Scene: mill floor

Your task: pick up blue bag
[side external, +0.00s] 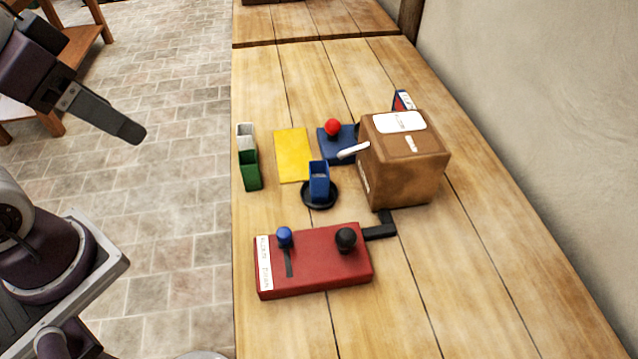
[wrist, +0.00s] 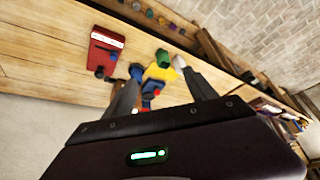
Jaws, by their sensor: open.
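The blue bag (side external: 319,184) looks like a small upright, open-topped blue block. It stands on a round black dish (side external: 305,202) near the middle of the table. In the wrist view a small blue patch (wrist: 137,71) near the left finger seems to be the same bag, partly unclear. My gripper (side external: 132,131) is at the left in the side view, over the floor and well apart from the bag. In the wrist view my gripper (wrist: 155,72) has its two fingers spread, with nothing held between them.
A red panel (side external: 325,273) with blue and black knobs lies in front of the bag. A brown box (side external: 407,175) and a blue base with a red ball (side external: 333,127) stand behind right. Green (side external: 250,172) and white (side external: 244,135) containers and a yellow sheet (side external: 292,155) lie left.

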